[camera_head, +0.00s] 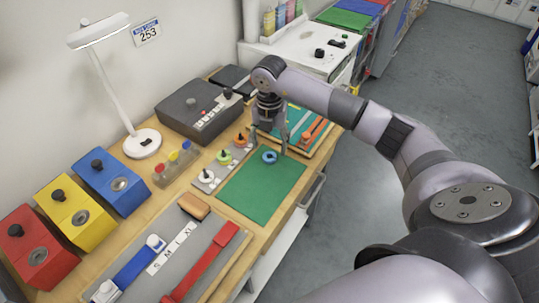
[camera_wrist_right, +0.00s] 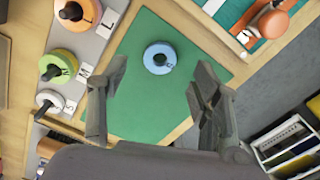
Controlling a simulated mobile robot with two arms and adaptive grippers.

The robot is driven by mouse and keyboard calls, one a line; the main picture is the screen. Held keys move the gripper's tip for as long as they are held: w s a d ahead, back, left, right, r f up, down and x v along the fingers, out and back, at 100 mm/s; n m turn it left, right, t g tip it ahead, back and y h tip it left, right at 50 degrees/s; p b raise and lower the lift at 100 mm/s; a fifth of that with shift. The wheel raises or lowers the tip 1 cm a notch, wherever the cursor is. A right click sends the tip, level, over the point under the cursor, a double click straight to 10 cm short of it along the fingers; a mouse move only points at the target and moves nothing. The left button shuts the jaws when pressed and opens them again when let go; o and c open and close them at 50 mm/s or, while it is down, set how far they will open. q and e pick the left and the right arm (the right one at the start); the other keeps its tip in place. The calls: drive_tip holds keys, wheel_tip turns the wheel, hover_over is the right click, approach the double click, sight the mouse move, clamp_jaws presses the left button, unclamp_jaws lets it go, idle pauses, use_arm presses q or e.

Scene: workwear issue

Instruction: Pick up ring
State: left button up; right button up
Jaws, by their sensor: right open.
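A blue ring (camera_head: 269,157) with a dark centre lies flat on the green mat (camera_head: 256,195). It also shows in the right wrist view (camera_wrist_right: 150,62), towards the top of the mat. My right gripper (camera_head: 269,146) points down over the mat at the ring. Its two fingers (camera_wrist_right: 158,72) are wide apart and empty, and the ring shows between and beyond their tips in the wrist view. I cannot tell the exact height of the tips above the mat. My left gripper is not in view.
A grey board left of the mat carries a white ring (camera_head: 206,176), a green ring (camera_head: 224,157) and an orange ring (camera_head: 241,139), each with a knob. A teal tray (camera_head: 297,118) with tools stands behind the mat. The mat's near part is clear.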

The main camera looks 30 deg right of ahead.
sight(270, 158)
drive_tip(key=shift+f+p, duration=0.5)
drive_tip(key=shift+f, duration=1.5)
drive_tip(key=shift+c, duration=0.4)
drive_tip(key=c, duration=0.7)
